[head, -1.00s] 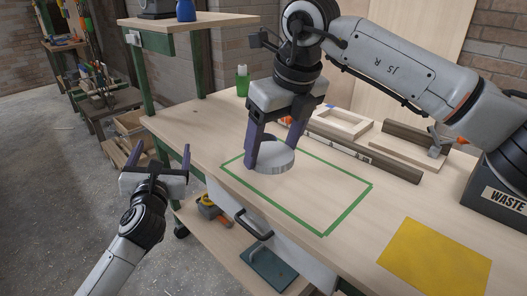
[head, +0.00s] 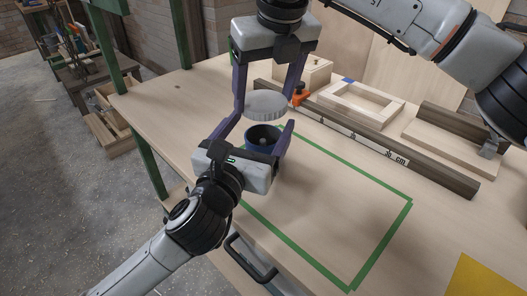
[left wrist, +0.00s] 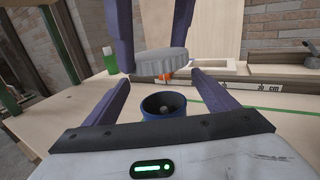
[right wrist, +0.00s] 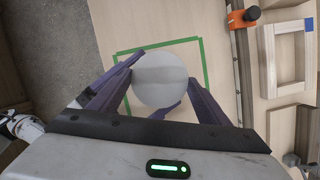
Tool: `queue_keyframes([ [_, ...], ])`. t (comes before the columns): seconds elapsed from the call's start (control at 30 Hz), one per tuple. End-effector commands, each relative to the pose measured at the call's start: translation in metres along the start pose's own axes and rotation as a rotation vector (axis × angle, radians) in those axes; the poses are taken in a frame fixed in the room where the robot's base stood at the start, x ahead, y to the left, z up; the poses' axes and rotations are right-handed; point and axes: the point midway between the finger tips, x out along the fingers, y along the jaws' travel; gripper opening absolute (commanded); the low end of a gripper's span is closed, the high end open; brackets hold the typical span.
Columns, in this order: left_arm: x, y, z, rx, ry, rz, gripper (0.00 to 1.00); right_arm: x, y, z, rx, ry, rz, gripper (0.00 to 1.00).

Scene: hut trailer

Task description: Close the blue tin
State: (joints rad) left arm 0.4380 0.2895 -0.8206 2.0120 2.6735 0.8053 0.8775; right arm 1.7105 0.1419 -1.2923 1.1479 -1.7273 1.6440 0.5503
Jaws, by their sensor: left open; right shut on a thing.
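The blue tin (head: 262,141) stands upright and open on the workbench, at the far left corner of the green tape outline. In the left wrist view the tin (left wrist: 166,106) shows a dark inside with a small grey thing in it. My left gripper (head: 259,129) is open, with its fingers on either side of the tin. My right gripper (head: 268,95) is shut on the round grey lid (head: 266,104) and holds it level above the tin, with a gap between them. In the right wrist view the lid (right wrist: 160,80) hides the tin.
A long ruler rail (head: 365,140) lies behind the green outline (head: 383,244), with an orange clamp (head: 300,93) and a wooden frame (head: 362,103) near it. A yellow sheet (head: 490,278) lies at the front right. The outline's middle is clear.

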Motion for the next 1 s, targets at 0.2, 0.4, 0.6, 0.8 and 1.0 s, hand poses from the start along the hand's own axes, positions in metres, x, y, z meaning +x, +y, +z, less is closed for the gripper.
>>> queue_keyframes([
  [0.2,0.000,0.001,-0.020,0.000,0.005,0.003,0.80,0.000,0.000,0.000,0.000,0.000,0.000,0.49],
  [0.4,0.000,0.000,-0.059,0.001,0.008,0.002,0.80,0.000,0.000,0.000,0.000,0.000,0.000,0.49],
  [0.6,0.017,0.001,-0.079,0.002,-0.003,0.002,0.80,0.000,0.000,0.000,0.000,0.000,0.000,0.49],
  [0.8,0.052,0.000,-0.080,0.001,0.000,0.001,0.80,0.000,0.000,0.000,0.000,0.000,0.000,0.49],
  [1.0,0.071,0.000,-0.080,0.001,0.000,0.000,0.80,0.000,0.000,0.000,0.000,0.000,0.000,0.49],
])
